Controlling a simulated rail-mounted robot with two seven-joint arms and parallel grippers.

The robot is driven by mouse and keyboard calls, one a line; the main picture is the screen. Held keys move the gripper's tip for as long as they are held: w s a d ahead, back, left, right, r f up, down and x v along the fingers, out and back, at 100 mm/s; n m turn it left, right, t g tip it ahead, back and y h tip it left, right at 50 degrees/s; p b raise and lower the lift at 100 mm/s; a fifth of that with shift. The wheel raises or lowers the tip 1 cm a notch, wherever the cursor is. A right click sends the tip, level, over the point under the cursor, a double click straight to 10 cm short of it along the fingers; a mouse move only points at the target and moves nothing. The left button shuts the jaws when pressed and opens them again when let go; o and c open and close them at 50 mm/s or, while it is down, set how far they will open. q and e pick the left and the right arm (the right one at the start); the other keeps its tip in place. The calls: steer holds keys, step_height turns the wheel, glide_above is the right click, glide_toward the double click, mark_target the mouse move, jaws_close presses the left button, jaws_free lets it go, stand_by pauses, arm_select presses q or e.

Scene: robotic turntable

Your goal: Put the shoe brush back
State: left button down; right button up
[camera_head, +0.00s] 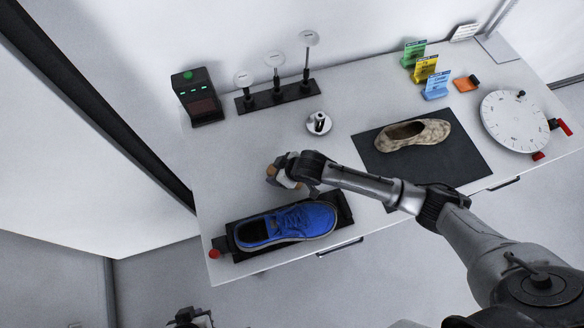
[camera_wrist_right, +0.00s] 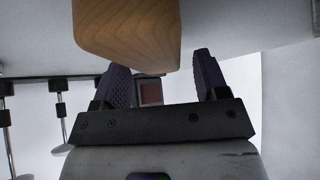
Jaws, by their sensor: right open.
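The shoe brush shows as a light wooden block (camera_wrist_right: 125,28) at the top of the right wrist view, close to the fingertips and overlapping the left-hand finger. In the head view a small tan wooden part (camera_head: 271,170) shows beside my right gripper (camera_head: 284,176), which largely hides it. My right gripper is open in the wrist view (camera_wrist_right: 162,78), and I cannot tell whether it touches the wood. The bristles are hidden. My left gripper (camera_head: 190,319) shows only partly at the bottom edge of the head view, away from the table; its jaw state is unclear.
A blue shoe (camera_head: 285,226) lies on a black tray (camera_head: 345,208) at the front left. A beige shoe (camera_head: 415,133) lies on a dark mat (camera_head: 460,165). A black rack (camera_head: 278,95), a black device (camera_head: 197,97) and a white dial (camera_head: 515,122) stand around.

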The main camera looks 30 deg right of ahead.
steer(key=v, duration=1.1)
steer(key=shift+d+p, duration=0.1)
steer(key=shift+p, duration=0.3)
steer(key=shift+s, duration=0.1)
steer(key=shift+m+h, duration=0.3)
steer(key=shift+m, duration=0.5)
steer(key=s, duration=0.3)
steer(key=s+a, duration=0.1)
steer(key=s, duration=0.2)
steer(key=s+a+f, duration=0.1)
steer(key=s, duration=0.2)
steer(key=shift+a+f, duration=0.15)
steer(key=s+d+m+g+h, duration=0.1)
steer(key=s+d+m, duration=0.1)
steer(key=s, duration=0.4)
steer(key=s+d+f+m+g+h, duration=0.1)
steer(key=s+d+h, duration=0.1)
steer(key=s+d, duration=0.3)
steer(key=shift+s+d+f+m+h, duration=0.3)
steer(key=shift+s+m, duration=0.1)
steer(key=shift+s, duration=0.55)
